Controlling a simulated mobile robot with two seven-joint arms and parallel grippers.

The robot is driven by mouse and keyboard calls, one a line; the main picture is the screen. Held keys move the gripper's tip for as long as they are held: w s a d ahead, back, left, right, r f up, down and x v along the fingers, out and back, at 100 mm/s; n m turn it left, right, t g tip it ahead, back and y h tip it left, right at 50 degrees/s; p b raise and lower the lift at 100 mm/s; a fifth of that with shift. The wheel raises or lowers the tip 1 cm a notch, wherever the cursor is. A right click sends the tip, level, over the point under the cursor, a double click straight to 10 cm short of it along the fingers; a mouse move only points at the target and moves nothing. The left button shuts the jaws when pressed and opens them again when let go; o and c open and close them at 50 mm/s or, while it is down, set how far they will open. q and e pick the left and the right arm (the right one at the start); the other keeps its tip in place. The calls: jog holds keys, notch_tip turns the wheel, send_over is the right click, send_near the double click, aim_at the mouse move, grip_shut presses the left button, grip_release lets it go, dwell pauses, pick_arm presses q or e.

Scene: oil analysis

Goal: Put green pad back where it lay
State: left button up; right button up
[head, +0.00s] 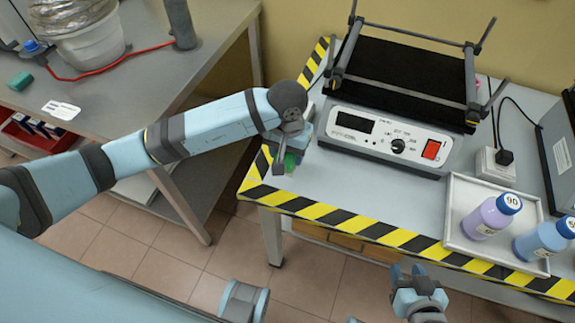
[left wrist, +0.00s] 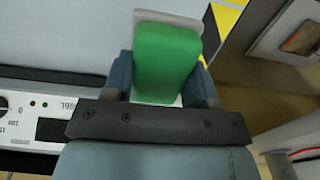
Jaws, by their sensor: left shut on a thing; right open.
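The green pad (head: 291,162) is between the fingers of my left gripper (head: 284,160), above the left front corner of the striped table. In the left wrist view the pad (left wrist: 165,62) is a bright green block held between both fingers (left wrist: 161,80). A pale flat piece shows around its far end; I cannot tell whether they touch. My right gripper (head: 418,290) is at the bottom of the head view, off the table's front edge, open and away from the pad.
A shaker with a control panel (head: 390,141) stands right of the left gripper. A white tray (head: 459,215) holds a purple bottle (head: 491,216) and a blue bottle (head: 541,241). A grey bench (head: 150,72) at left carries a small teal block (head: 20,81) and a white bucket (head: 90,45).

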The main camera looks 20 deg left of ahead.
pick_arm(q)
jog(key=shift+f, duration=2.85)
pick_arm(e)
jog(key=shift+f, duration=0.1)
pick_arm(q)
jog(key=shift+f+b, duration=0.15)
jog(key=shift+b, duration=0.25)
jog(key=o, duration=0.9)
